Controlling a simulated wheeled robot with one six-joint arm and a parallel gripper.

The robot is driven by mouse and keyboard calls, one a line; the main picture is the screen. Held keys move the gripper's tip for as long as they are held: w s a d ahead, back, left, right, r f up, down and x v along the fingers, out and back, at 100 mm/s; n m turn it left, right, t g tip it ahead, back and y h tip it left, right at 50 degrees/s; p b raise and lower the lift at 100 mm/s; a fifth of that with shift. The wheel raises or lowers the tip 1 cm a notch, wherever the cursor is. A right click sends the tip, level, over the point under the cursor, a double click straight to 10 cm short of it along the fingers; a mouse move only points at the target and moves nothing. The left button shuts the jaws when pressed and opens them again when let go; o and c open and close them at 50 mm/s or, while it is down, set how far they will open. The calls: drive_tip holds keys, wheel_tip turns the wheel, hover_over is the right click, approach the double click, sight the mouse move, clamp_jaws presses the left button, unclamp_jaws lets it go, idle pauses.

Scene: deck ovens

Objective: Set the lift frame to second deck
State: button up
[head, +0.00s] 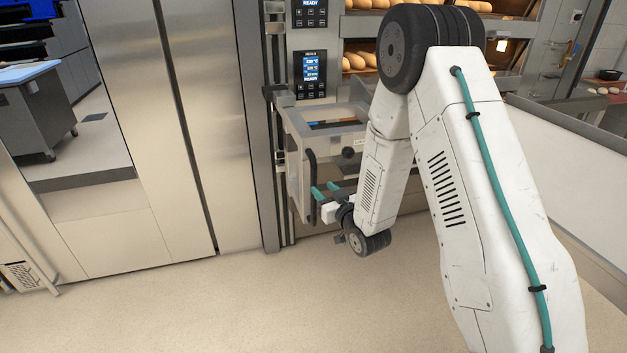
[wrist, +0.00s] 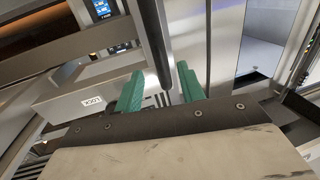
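The lift frame (head: 297,130) is a light metal frame on a vertical rail (head: 278,190) in front of the deck ovens, left of my arm in the head view. It carries a dark upright handle bar (head: 311,172) on its near side. My gripper (head: 326,190), with teal fingers, is at the lower part of this bar. In the wrist view, the fingers of my gripper (wrist: 160,88) stand apart with the dark bar (wrist: 153,45) between them. A gap shows beside the bar, so the gripper looks open around it. Contact at the fingertips is hidden.
Deck ovens with loaves (head: 360,61) stand behind my arm. Control panels (head: 310,72) are above the frame. A steel cabinet (head: 190,120) stands to the left. A pale surface (head: 570,150) bounds the right. The floor (head: 200,300) in front is clear.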

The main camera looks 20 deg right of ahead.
sight(315, 181)
drive_tip(key=w, duration=0.3)
drive_tip(key=w+a, duration=0.1)
drive_tip(key=w, duration=0.2)
drive_tip(key=shift+w+a, duration=0.2)
drive_tip(key=shift+w, duration=0.15)
clamp_jaws()
